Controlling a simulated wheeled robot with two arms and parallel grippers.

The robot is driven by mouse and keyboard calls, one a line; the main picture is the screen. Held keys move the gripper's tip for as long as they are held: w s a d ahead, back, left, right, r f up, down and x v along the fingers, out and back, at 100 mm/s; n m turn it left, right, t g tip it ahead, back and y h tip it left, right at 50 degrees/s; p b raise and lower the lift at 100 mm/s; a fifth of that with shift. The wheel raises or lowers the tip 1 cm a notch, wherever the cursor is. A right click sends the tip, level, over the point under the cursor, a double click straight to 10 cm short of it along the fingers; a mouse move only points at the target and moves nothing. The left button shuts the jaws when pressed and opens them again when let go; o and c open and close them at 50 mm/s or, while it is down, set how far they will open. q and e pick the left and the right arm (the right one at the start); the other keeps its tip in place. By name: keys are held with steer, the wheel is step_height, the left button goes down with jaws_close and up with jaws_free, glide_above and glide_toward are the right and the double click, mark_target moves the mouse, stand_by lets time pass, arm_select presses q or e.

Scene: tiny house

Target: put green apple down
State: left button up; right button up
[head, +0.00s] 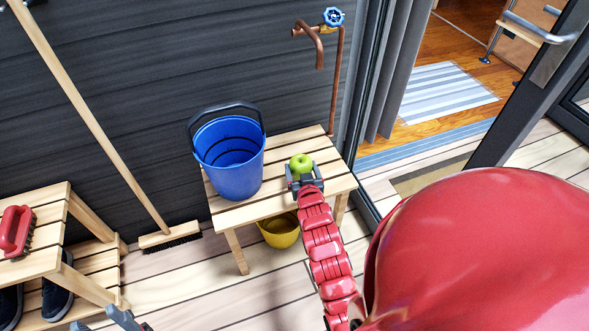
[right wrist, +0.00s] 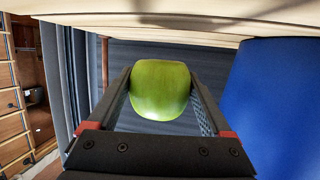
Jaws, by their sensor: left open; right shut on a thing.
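The green apple (head: 301,163) is between the fingers of my right gripper (head: 304,180), over the right part of the slatted wooden bench (head: 275,205). In the right wrist view the green apple (right wrist: 160,90) is held between both fingers, and a narrow dark gap shows between it and the pale bench surface (right wrist: 130,28). I cannot tell the exact height above the slats. My left gripper (head: 112,321) is open and empty at the lower left edge of the head view, mostly cut off.
A blue bucket (head: 230,160) stands on the bench, left of the apple. A yellow bucket (head: 279,230) is under the bench. A copper pipe tap (head: 320,50) is behind it. A broom (head: 100,120) leans on the wall. The bench's front slats look clear.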

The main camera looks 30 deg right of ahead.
mark_target(296, 161)
steer(key=w, duration=0.2)
steer(key=w+d, duration=0.1)
steer(key=w, duration=0.1)
steer(key=shift+f+b, duration=0.3)
steer(key=shift+b, duration=0.05)
steer(key=shift+f, duration=0.1)
step_height(296, 161, down, 3)
steer(key=shift+f+b, duration=0.2)
steer(key=shift+b, duration=0.7)
steer(key=shift+r, duration=0.1)
steer(key=o, duration=1.3)
